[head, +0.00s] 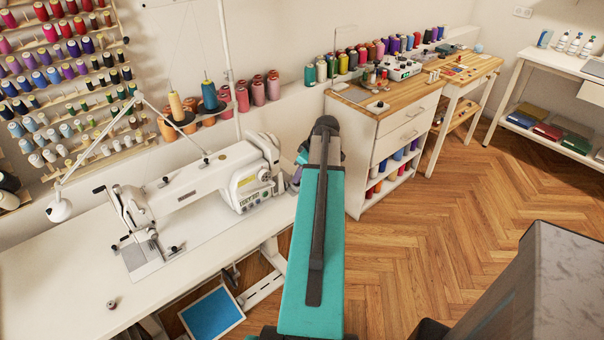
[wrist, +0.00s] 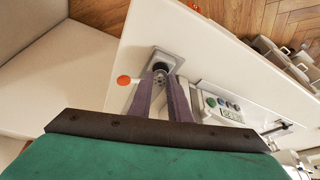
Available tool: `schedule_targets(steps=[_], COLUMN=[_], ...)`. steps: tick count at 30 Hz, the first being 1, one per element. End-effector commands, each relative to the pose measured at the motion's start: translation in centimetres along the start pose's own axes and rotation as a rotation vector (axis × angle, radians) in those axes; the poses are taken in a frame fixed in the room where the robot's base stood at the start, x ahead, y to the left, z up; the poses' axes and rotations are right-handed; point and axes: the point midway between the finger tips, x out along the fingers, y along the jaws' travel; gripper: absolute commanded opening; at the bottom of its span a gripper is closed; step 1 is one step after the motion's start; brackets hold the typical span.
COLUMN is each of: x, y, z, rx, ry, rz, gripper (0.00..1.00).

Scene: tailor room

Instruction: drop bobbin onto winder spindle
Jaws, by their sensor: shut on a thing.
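My gripper (wrist: 161,80) shows in the wrist view as two purple fingers, shut on a small silvery bobbin (wrist: 160,72) at their tips. Just beyond the bobbin is a round black part on a square grey plate (wrist: 172,54), which looks like the winder on the white table. The bobbin appears over or close to the black part; I cannot tell whether they touch. The spindle itself is not clearly seen. In the head view my teal arm hides most of the gripper, the held bobbin and the winder.
The white sewing machine (head: 215,180) stands left of my arm on the white table (head: 60,265). A small spool-like piece (head: 111,303) lies at the table's front. A white drawer cabinet (head: 400,135) stands right of my arm. An orange ball-shaped part (wrist: 123,80) shows beside the grey plate.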

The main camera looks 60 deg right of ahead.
Motion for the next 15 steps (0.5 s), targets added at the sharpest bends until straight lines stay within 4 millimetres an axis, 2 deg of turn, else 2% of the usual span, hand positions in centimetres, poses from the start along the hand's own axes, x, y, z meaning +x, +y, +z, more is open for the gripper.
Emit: schedule_targets(steps=[15], x=[0.46], y=[-0.01], z=[0.16], rx=[-0.001], ry=[0.000], rz=[0.000], gripper=[0.00])
